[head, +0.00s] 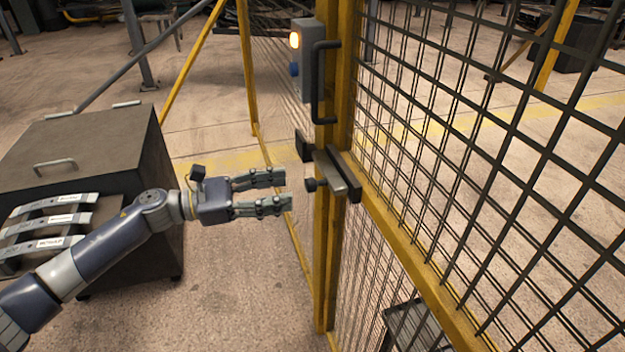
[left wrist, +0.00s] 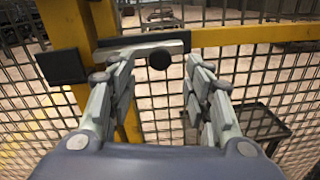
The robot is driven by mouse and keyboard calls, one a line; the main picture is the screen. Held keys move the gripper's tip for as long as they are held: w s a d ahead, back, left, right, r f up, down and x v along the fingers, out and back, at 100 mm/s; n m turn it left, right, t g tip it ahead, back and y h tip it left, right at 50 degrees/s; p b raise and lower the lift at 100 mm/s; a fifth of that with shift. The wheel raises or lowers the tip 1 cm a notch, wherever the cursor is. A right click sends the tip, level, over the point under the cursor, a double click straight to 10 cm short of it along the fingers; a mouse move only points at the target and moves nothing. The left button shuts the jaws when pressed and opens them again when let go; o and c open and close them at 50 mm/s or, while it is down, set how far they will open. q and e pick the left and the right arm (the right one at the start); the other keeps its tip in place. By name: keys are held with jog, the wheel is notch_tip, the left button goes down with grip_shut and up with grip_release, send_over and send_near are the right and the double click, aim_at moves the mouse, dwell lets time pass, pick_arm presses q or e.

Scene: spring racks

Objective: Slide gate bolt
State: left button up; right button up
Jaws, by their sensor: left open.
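The gate bolt (head: 337,170) is a grey bar with a dark round knob (head: 312,185), mounted on the yellow gate post. In the left wrist view the bolt (left wrist: 125,51) runs across the yellow posts, and its knob (left wrist: 159,59) shows between and beyond my fingertips. My left gripper (head: 284,190) is open and empty, just left of the knob, with its fingers pointing at it. The open fingers also show in the left wrist view (left wrist: 158,75). I see no contact with the knob. My right gripper is not in view.
A grey box with an orange light (head: 303,60) and a dark handle (head: 322,82) sit above the bolt on the post. Yellow-framed mesh fence (head: 480,130) fills the right. A dark cabinet (head: 90,145) with labelled grey strips stands left. The floor between is clear.

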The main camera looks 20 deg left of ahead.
aim_at(306, 184)
pick_arm(q)
jog(key=p+x, duration=0.1)
jog(key=x, duration=0.2)
jog(key=p+x, duration=0.1)
jog(key=x, duration=0.2)
jog(key=shift+w+r, duration=0.1)
jog(key=shift+r, duration=0.1)
jog(key=shift+w+d+f, duration=0.15)
jog(key=shift+w+d, duration=0.15)
jog(key=shift+d, duration=0.25)
grip_shut()
